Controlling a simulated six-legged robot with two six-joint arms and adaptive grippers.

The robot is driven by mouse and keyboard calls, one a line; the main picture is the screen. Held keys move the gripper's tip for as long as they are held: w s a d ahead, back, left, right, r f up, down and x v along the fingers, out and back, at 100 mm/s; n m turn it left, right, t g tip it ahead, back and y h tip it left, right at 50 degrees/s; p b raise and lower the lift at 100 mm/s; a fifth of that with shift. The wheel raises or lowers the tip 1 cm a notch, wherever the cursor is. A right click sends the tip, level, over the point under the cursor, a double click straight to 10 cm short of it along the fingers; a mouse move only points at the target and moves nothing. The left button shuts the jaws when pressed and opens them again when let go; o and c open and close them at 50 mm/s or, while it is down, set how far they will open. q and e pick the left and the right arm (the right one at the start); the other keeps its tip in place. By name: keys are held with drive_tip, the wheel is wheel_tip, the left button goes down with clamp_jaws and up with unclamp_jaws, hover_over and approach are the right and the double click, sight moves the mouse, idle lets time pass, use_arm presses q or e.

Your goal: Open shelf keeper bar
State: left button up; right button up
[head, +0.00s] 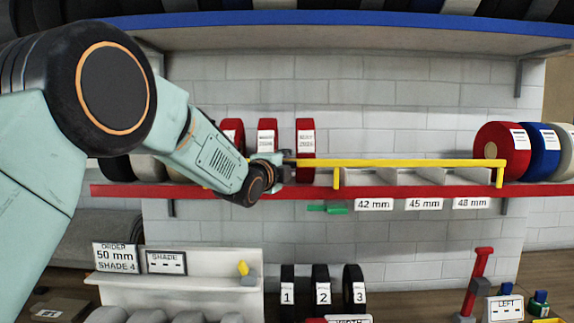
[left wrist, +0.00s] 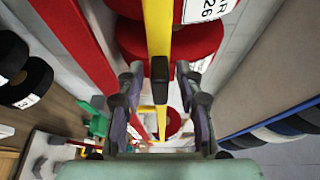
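The yellow keeper bar (head: 410,163) runs level along the front of the red-edged shelf (head: 240,191), with a short yellow upright near each end. My left gripper (head: 282,166) is at the bar's left end. In the left wrist view the yellow bar (left wrist: 159,25) runs between the two fingers of my left gripper (left wrist: 160,76). A black piece (left wrist: 159,68) on the bar lies between the fingertips. The fingers stand apart with a small gap on each side, so the gripper looks open around the bar. My right gripper is not in view.
Red rolls (head: 305,140) stand behind the bar's left end; a red roll (head: 497,150) and a blue roll (head: 540,150) stand at its right. A green piece (head: 328,208) sits below the shelf edge. A blue-edged shelf (head: 350,18) is above. Black rolls (head: 321,285) stand below.

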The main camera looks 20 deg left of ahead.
use_arm(q)
drive_tip(key=shift+w, duration=0.1)
drive_tip(key=c, duration=0.3)
clamp_jaws()
drive_tip(key=shift+f, duration=0.1)
